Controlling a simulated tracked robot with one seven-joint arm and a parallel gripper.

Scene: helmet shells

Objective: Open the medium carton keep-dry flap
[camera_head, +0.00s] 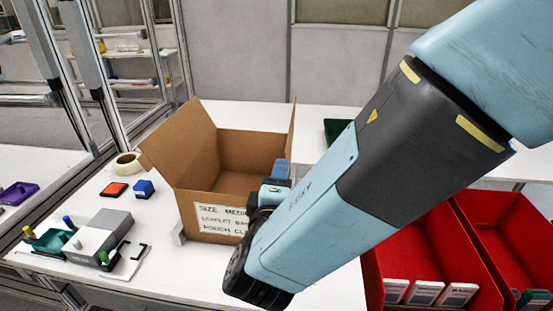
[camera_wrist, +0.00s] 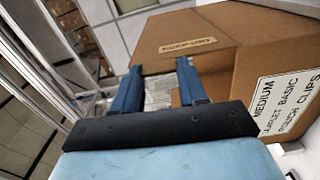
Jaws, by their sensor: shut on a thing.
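The medium carton (camera_head: 212,219) is a brown box on the white table, with a white size label on its front. Its left flap (camera_head: 180,146) leans outward and its inside shows. The keep-dry flap (camera_wrist: 205,22) carries a small tan label and fills the upper part of the wrist view. In the head view a thin flap (camera_head: 292,138) stands nearly edge-on at the carton's right. My gripper (camera_wrist: 158,64) is shut on the keep-dry flap at its edge; the exact contact is hard to see. In the head view my gripper (camera_head: 281,168) is at the carton's front right.
Red bins (camera_head: 425,250) stand at the right, under my arm. A dark green tray (camera_head: 333,130) is behind my arm.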

